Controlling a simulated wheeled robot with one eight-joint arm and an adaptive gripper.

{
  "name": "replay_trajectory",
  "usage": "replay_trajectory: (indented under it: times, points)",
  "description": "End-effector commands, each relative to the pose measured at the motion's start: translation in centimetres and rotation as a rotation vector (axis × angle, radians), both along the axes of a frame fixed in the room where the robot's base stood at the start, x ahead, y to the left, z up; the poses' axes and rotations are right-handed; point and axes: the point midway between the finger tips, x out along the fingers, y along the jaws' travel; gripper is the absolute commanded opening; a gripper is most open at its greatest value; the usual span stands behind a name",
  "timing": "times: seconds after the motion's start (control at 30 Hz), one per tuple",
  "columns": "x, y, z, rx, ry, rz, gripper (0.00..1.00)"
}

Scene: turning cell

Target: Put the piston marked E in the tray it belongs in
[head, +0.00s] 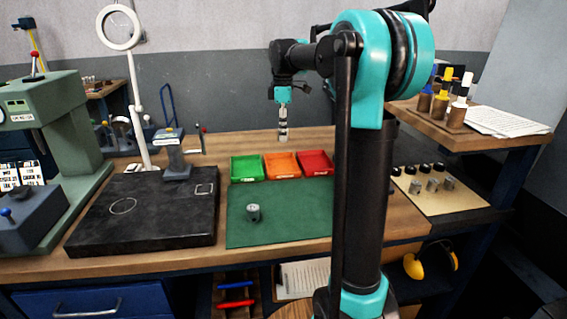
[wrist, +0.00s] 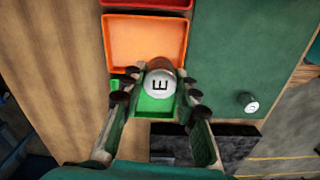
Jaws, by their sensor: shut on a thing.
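My gripper (head: 283,118) is shut on the piston marked E (head: 283,135) and holds it in the air above the bench. In the wrist view my gripper's fingers (wrist: 154,90) close on both sides of the piston (wrist: 158,84), and its pale top shows a black E. Three trays stand in a row: green (head: 246,168), orange (head: 281,165) and red (head: 315,163). In the wrist view the piston overlaps the near parts of the orange tray (wrist: 145,42) and green tray (wrist: 153,106). The tray labels are too small to read.
Another grey piston (head: 253,213) stands upright on the green mat (head: 295,215). A dark surface plate (head: 150,215) with a stand (head: 174,158) lies to the left. A lamp (head: 130,80) rises behind it. Several small parts stand on a tan board (head: 440,195) at right.

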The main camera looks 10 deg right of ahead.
Motion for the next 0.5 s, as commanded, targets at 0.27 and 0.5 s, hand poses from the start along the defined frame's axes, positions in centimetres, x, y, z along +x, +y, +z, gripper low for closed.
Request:
replay_trajectory:
  times: [0.27, 0.5]
  points:
    - [0.0, 0.0, -6.4, 0.0, 0.0, 0.0, 0.0]
    - [0.0, 0.0, -8.5, 0.0, 0.0, 0.0, 0.0]
